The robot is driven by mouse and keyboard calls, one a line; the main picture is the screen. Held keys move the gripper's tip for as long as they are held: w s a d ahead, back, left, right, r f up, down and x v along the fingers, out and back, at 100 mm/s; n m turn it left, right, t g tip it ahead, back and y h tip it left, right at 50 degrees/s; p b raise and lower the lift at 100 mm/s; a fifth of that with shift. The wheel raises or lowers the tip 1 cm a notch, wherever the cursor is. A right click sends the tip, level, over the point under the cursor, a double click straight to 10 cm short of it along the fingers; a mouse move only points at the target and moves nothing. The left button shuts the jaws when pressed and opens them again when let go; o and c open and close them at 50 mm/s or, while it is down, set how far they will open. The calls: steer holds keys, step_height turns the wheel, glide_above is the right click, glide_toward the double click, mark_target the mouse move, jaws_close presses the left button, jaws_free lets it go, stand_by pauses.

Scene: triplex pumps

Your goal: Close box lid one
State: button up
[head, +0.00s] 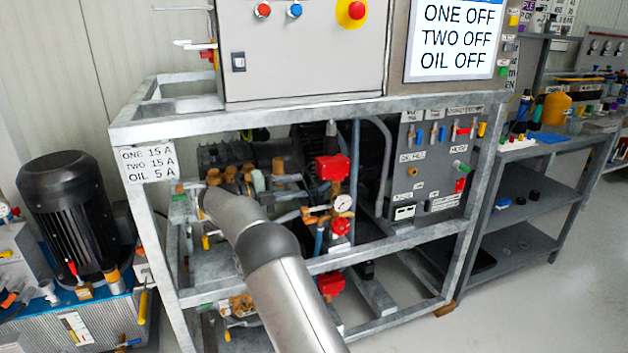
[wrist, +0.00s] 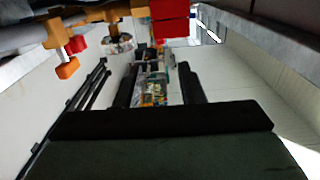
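No box lid marked one can be made out in either view. A grey cabinet (head: 302,50) with red and blue knobs and a closed front stands on top of the metal frame. Red boxes (head: 332,168) sit on the pipework inside the frame; I cannot tell whether one of them is the box meant. In the wrist view, my gripper (wrist: 157,85) shows as two dark fingers set apart with a gap between them. Nothing is held between them. A red block (wrist: 170,20) is beyond the fingers at the top. In the head view, my gripper is hidden inside the frame.
The galvanised frame (head: 290,118) has bars around my arm. A pressure gauge (head: 343,203) and valves are close to the arm. A black motor (head: 72,215) stands at left and a shelf unit (head: 525,190) at right. In the wrist view, an orange-handled valve (wrist: 66,66) is at upper left.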

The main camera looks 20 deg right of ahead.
steer(key=a, duration=0.3)
steer(key=shift+a, duration=0.4)
steer(key=w+d+r+n+t+y+p, duration=0.1)
steer(key=w+r+n+t+y+p, duration=0.2)
steer(key=r+n+t, duration=0.65)
steer(key=w+d+r+n+t+y+p, duration=0.15)
steer(key=r+n+t+y, duration=0.25)
steer(key=n+t, duration=0.55)
steer(key=s+a+n+g+y+p, duration=0.5)
steer(key=s+n, duration=0.3)
steer(key=s, duration=0.4)
steer(key=s+a+n+g+y+p, duration=0.4)
steer(key=s+n+g+y+p, duration=0.3)
steer(key=s, duration=0.6)
steer(key=s+r+n+g+p, duration=0.1)
steer(key=s+g+p, duration=0.5)
steer(key=s, duration=1.9)
steer(key=shift+s+d+n+g+h+p, duration=0.3)
steer(key=shift+n+h+p, duration=0.1)
steer(key=shift+n+p, duration=0.5)
